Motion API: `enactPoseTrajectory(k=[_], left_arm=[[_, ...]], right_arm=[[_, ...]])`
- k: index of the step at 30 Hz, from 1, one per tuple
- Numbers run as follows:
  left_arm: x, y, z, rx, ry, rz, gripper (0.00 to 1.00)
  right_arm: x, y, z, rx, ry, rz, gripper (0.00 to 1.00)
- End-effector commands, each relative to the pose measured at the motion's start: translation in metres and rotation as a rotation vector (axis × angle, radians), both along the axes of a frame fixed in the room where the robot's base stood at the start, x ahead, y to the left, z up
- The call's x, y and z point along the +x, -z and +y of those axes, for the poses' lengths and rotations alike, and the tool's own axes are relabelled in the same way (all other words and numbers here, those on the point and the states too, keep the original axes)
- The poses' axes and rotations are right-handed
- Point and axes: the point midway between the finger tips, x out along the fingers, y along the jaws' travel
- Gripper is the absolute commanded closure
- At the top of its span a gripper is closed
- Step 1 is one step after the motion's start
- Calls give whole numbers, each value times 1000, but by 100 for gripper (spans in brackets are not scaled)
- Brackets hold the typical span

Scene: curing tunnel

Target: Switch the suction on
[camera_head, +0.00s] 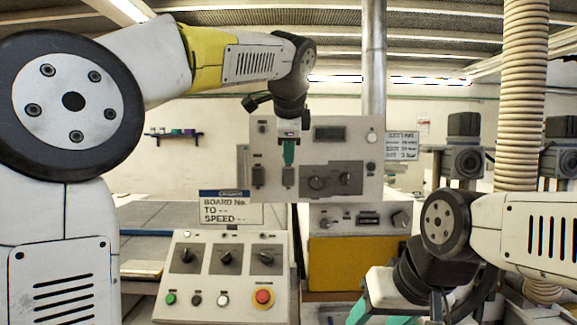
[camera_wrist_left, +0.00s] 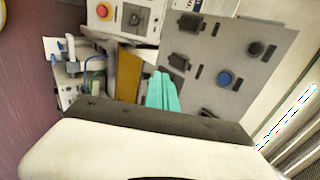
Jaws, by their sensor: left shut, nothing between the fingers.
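An upright grey control panel (camera_head: 378,150) stands ahead, with dark rectangular switches (camera_head: 259,176), rotary knobs (camera_head: 316,183) and a dark display window (camera_head: 330,133). Its labels are too small to read, so I cannot tell which control is the suction. My left gripper (camera_head: 289,153) is shut and empty, its teal fingers pointing down in front of the panel, above a dark switch (camera_head: 288,177). In the left wrist view the shut fingers (camera_wrist_left: 162,90) show beside the panel (camera_wrist_left: 215,50), with a blue round control (camera_wrist_left: 225,79). My right gripper (camera_head: 376,300) is low at right, partly cut off.
A sloped console (camera_head: 210,298) with three rotary switches, coloured buttons and a red stop button (camera_head: 263,297) stands in front. A board sign (camera_head: 231,207) is above it. A yellow-fronted unit (camera_head: 345,262) and a ribbed hose (camera_head: 522,90) are at right.

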Motion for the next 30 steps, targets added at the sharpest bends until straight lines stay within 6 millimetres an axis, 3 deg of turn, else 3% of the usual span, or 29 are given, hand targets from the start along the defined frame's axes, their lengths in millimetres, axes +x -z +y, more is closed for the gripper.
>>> enactPoseTrajectory(k=[14, 21, 30], left_arm=[[65, 71, 0, 1, -2, 4, 100], [97, 71, 1, 0, -1, 1, 100], [103, 72, 0, -1, -1, 1, 100]], right_arm=[[0, 0, 0, 0, 0, 0, 45], [0, 0, 0, 0, 0, 0, 45], [0, 0, 0, 0, 0, 0, 45]])
